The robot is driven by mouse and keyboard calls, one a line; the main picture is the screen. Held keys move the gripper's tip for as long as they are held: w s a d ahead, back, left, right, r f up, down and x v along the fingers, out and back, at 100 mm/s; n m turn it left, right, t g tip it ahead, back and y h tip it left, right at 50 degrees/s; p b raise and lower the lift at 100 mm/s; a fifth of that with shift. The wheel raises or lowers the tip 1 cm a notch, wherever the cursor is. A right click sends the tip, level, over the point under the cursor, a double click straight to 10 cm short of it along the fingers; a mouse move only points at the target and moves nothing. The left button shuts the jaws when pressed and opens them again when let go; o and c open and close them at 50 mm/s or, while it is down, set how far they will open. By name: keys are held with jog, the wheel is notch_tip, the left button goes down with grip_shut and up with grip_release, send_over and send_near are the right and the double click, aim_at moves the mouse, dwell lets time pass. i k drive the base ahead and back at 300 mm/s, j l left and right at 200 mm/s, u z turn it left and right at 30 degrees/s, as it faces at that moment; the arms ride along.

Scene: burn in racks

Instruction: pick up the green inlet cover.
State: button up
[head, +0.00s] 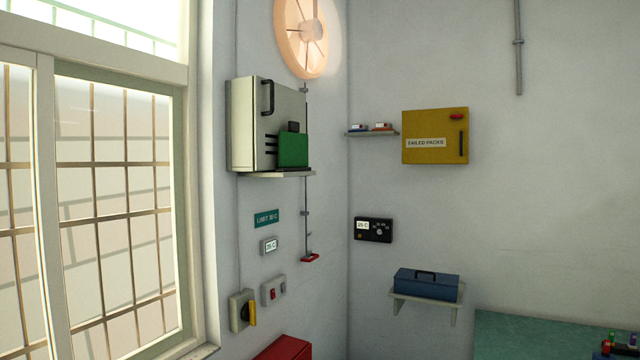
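The green inlet cover (293,150) is a flat green panel with a small dark block at its top. It stands upright at the front right of a pale grey wall cabinet (246,120). Its lower edge is at a narrow shelf (262,175) under the cabinet; I cannot tell if it is attached to the cabinet or only rests there. Dark slots show on the cabinet just left of the cover. My gripper is not in view.
A round fan (303,38) is above. A yellow box (435,136) labelled "FAILED PACKS" and a blue toolbox (428,284) on a shelf are right. A red box (285,349) and a green-topped surface (540,335) are low. A window (115,200) fills the left.

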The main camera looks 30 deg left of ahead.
aim_at(293, 145)
jog(key=i+j+u, duration=0.1)
jog(key=i+u, duration=0.2)
jog(key=i, duration=0.25)
jog(key=i+u, duration=0.3)
jog(key=i, duration=0.3)
jog(key=i+l+u, duration=0.3)
jog(key=i, duration=0.25)
jog(key=j, duration=0.1)
